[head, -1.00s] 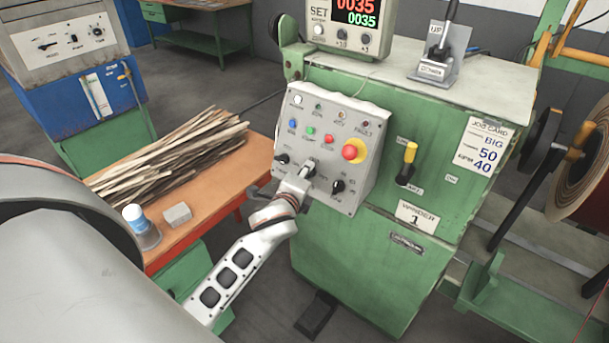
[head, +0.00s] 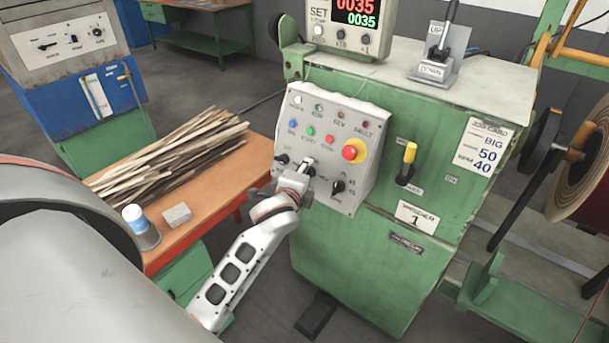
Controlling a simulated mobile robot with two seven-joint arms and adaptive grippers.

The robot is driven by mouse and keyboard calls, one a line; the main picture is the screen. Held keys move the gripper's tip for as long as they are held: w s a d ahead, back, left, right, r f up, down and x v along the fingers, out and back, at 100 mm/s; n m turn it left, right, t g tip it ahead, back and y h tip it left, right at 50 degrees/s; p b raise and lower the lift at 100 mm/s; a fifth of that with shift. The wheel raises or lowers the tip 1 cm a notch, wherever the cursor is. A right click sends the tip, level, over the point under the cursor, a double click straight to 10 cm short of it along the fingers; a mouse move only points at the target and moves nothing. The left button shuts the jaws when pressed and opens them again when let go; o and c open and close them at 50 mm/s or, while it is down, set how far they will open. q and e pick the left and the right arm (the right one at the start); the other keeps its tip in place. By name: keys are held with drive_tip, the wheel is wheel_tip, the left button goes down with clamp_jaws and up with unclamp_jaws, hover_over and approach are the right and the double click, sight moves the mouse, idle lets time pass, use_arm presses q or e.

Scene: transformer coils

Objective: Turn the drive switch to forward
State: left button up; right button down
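The grey control panel (head: 362,118) is on the front of the green machine (head: 350,260). Its lower row holds a black knob at the left (head: 282,159), a middle switch (head: 308,166) and a black knob at the right (head: 338,187). I cannot read their labels, so which is the drive switch is not clear. My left gripper (head: 304,172) is at the middle switch, its fingertips at or around it and partly hiding it. Whether the fingers are closed on it is too small to tell. My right gripper is not in view.
A red emergency button (head: 350,152) on a yellow base sits above and right of my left gripper. A yellow-handled lever (head: 408,163) is further right. An orange table (head: 190,228) with wooden strips (head: 170,155), a can (head: 140,225) and a grey block (head: 177,215) stands left.

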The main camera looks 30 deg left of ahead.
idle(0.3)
use_arm(q)
drive_tip(key=v, duration=1.2)
drive_tip(key=shift+f, duration=0.1)
drive_tip(key=s+d+f+n+g+h, duration=0.1)
drive_tip(key=s+d+f+n+h, duration=0.1)
drive_tip(key=f, duration=0.8)
drive_tip(key=s+d+f+n+h, duration=0.2)
drive_tip(key=s+d+f+n, duration=0.3)
drive_tip(key=s+f, duration=0.3)
drive_tip(key=s+d+f+n+g+h, duration=0.1)
drive_tip(key=s+d+f+n, duration=0.3)
drive_tip(key=f, duration=0.7)
drive_tip(key=shift+s+f+n+g+h, duration=0.3)
drive_tip(key=shift+s+n+h, duration=0.1)
drive_tip(key=shift+s+h, duration=0.25)
drive_tip(key=shift+w, duration=0.1)
